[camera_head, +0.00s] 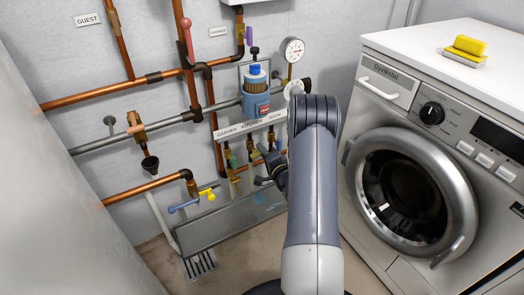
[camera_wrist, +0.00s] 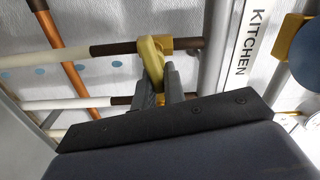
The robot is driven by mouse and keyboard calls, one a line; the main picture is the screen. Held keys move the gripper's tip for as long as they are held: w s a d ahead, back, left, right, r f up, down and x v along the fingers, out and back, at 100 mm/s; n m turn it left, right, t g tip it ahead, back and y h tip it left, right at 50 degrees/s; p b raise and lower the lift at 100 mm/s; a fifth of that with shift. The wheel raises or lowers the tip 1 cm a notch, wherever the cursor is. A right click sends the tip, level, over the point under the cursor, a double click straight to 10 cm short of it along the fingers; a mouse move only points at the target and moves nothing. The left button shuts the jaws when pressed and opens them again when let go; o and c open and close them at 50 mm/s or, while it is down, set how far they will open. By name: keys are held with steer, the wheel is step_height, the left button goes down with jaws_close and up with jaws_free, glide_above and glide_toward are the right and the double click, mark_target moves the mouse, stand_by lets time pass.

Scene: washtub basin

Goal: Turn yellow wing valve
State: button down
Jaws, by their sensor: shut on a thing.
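The yellow wing valve (camera_wrist: 152,62) shows in the wrist view as a yellow-gold handle on a pipe fitting with dark sleeves. My gripper (camera_wrist: 160,84) is shut on it, with one grey finger on either side of its lower part. In the head view my gripper (camera_head: 270,170) is at the right end of the row of small valves under the label strip (camera_head: 240,128). My arm and the gripper body hide the grasped valve there.
Copper pipes (camera_head: 115,88) and gauges (camera_head: 292,50) crowd the wall. A washing machine (camera_head: 425,180) stands close at the right of my arm.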

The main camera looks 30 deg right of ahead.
steer(key=shift+f+m, duration=0.2)
steer(key=shift+m, duration=0.9)
steer(key=c, duration=1.5)
jaws_free()
steer(key=s+p, duration=0.1)
steer(key=s, duration=0.6)
steer(key=s+p, duration=0.1)
steer(key=s, duration=0.2)
steer(key=shift+s+d+p, duration=0.25)
steer(key=shift+s+p, duration=0.05)
steer(key=shift+s, duration=0.1)
steer(key=shift+w, duration=0.1)
